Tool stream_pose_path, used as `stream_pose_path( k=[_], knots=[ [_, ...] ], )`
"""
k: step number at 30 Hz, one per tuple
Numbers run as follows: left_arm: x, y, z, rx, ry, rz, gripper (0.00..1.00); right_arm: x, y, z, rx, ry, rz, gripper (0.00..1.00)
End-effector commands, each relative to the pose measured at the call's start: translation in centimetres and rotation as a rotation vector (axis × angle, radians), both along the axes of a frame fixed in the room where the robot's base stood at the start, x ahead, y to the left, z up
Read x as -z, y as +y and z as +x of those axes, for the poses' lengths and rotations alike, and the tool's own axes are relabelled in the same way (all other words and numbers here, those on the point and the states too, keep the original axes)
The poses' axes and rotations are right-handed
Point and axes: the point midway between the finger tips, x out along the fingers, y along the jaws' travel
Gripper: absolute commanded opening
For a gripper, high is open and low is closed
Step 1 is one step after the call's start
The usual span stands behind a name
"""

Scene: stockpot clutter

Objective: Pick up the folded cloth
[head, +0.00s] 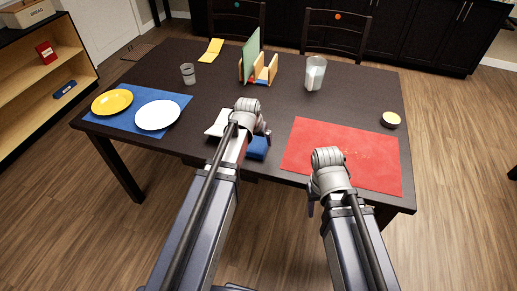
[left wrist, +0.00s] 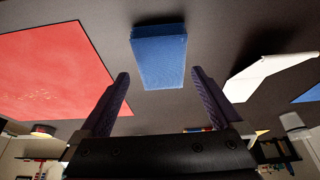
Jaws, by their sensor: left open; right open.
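The folded cloth appears to be the blue, thick, rectangular textured piece (head: 257,149) on the dark table near its front edge, partly hidden by my left arm in the head view. In the left wrist view the blue cloth (left wrist: 159,60) lies ahead, lined up between the two fingers. My left gripper (left wrist: 160,76) is open and empty, apart from the cloth; in the head view its fingers (head: 264,132) show only in part beside it. My right gripper (head: 311,199) is open near the front edge by the red mat, mostly hidden by its own wrist.
A white folded sheet (head: 216,124) lies left of the cloth, and a red mat (head: 375,160) right of it. A blue mat (head: 180,101) holds yellow and white plates. Glasses (head: 315,73) (head: 188,74), a wooden rack (head: 264,75) and a small tin (head: 390,120) stand on the table.

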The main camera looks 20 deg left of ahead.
Motion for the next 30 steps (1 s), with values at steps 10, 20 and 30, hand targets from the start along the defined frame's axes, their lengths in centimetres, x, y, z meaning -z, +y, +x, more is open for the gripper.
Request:
stream_pose_path(
  k=[10, 20, 30],
  knots=[
    [1.6, 0.1, 0.9, 0.0, 0.001, 0.0, 1.0, 1.5, 0.0, 0.0, 0.0, 0.0, 0.0, 0.5],
    [4.8, 0.2, 2.6, 0.0, 0.001, 0.0, 1.0, 4.8, 0.0, 0.0, -0.001, 0.0, 0.0, 0.5],
    [4.6, 0.2, 2.6, 0.0, 0.001, 0.0, 1.0, 4.6, 0.0, 0.0, -0.001, 0.0, 0.0, 0.5]
  ],
)
